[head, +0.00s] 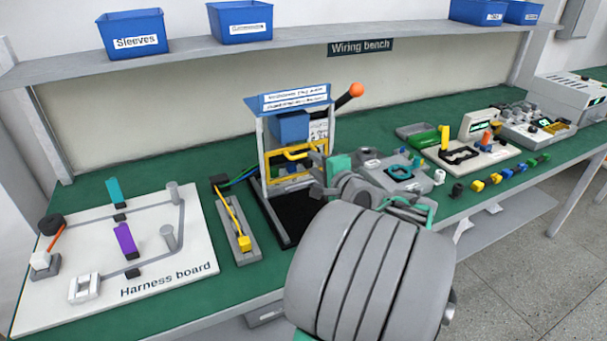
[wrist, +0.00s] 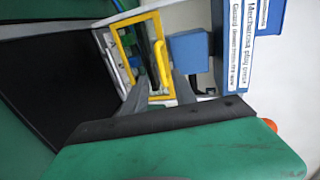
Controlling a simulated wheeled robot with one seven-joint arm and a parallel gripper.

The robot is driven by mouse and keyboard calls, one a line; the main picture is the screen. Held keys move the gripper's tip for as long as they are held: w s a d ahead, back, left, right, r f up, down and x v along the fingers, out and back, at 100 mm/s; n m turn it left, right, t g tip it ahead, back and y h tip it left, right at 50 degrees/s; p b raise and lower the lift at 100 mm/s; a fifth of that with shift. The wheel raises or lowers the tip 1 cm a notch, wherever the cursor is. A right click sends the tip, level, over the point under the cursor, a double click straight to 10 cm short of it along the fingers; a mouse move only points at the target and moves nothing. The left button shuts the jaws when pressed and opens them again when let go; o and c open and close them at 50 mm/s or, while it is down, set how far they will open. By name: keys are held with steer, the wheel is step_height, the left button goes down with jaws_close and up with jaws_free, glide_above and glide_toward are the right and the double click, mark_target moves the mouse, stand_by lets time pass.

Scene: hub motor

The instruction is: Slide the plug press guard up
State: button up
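The plug press (head: 262,135) stands mid-bench with a blue sign on top and a blue block under it. Its yellow-framed guard (head: 279,170) is low in the press frame, below the blue block, with a yellow handle (head: 296,153) at its front. In the wrist view the guard (wrist: 122,44) appears turned sideways. My gripper (head: 318,164) is at the right front of the guard. In the wrist view the two grey fingers of my gripper (wrist: 164,80) are apart, close to the guard's yellow bar. Whether they touch it is unclear; my wrist hides part of the view.
A lever with an orange knob (head: 356,90) rises right of the press. A black base plate (head: 284,215) lies before it. The harness board (head: 75,225) is at left, and a grey fixture (head: 400,172) is at right. A shelf (head: 300,45) runs above.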

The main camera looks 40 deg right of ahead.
mark_target(304, 156)
steer(key=x, duration=0.7)
steer(key=shift+w+d, duration=0.15)
steer(key=shift+w, duration=0.1)
steer(key=shift+c, duration=0.2)
jaws_close()
steer(key=shift+r, duration=0.1)
stand_by(0.8)
